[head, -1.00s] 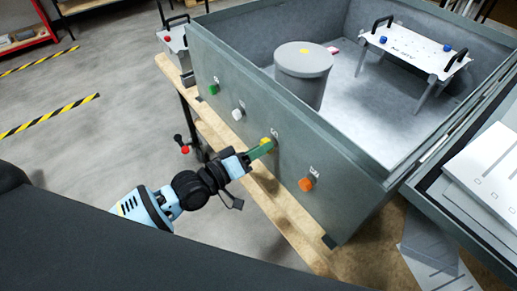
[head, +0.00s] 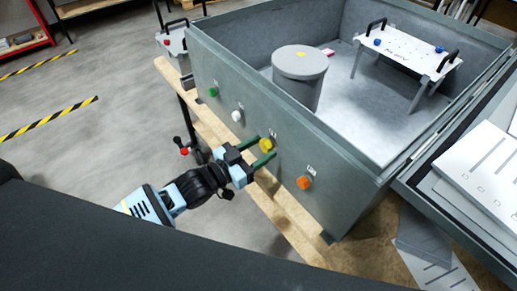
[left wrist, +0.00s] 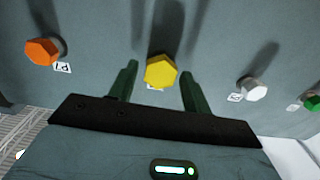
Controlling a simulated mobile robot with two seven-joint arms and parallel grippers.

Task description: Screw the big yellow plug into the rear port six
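The big yellow plug (head: 265,144) sits on the outer wall of the grey analyser box (head: 345,185), between the white and orange plugs. In the left wrist view the yellow plug (left wrist: 161,71) has a six-sided head and stands against the wall. My left gripper (head: 254,153) is open, its green fingers spread on either side of the yellow plug. In the left wrist view the left gripper (left wrist: 158,88) shows gaps between both fingers and the plug. How deep the plug sits is hidden. My right gripper is not in view.
A white plug (head: 237,115), a green plug (head: 213,91) and an orange plug (head: 304,182) are on the same wall. A grey cylinder (head: 299,85) and a white handled plate (head: 408,50) are inside the box. A wooden bench edge (head: 285,215) runs below the wall.

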